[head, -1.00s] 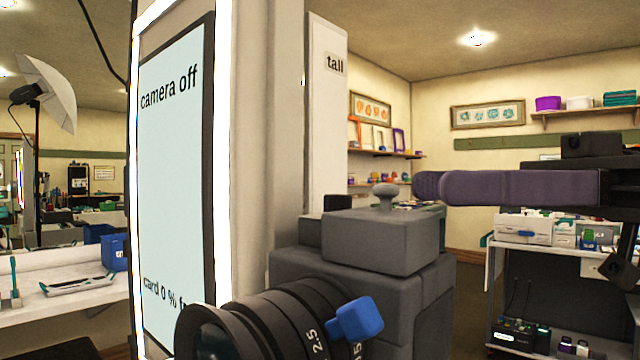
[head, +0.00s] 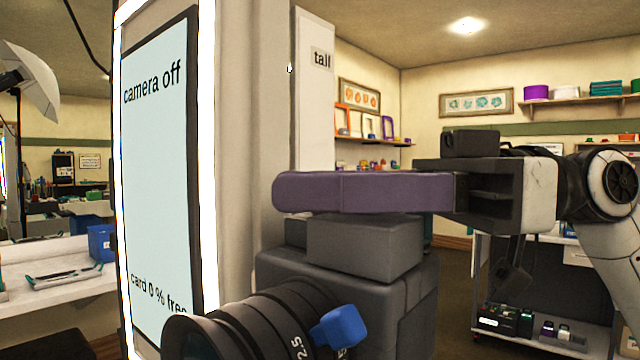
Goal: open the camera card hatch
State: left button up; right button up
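The grey camera (head: 345,282) stands in the lower middle of the head view, with its black lens (head: 255,325) towards me and a blue lever (head: 338,326) on the lens. A grey block (head: 365,247) forms its top. I cannot make out the card hatch. My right gripper (head: 285,192) reaches in from the right, its purple finger lying level across the view just above or in front of the camera's top. The knob on the top is hidden behind it. Only one finger shows, so its opening is unclear. My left gripper is out of view.
A screen panel (head: 160,170) beside the camera reads "camera off" and "card 0 % free". A tall white panel (head: 315,100) marked "tall" stands behind. A cart (head: 580,285) is at the right back. A white table (head: 45,295) is at the left.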

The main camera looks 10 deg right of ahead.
jog(key=c, duration=0.7)
grip_shut()
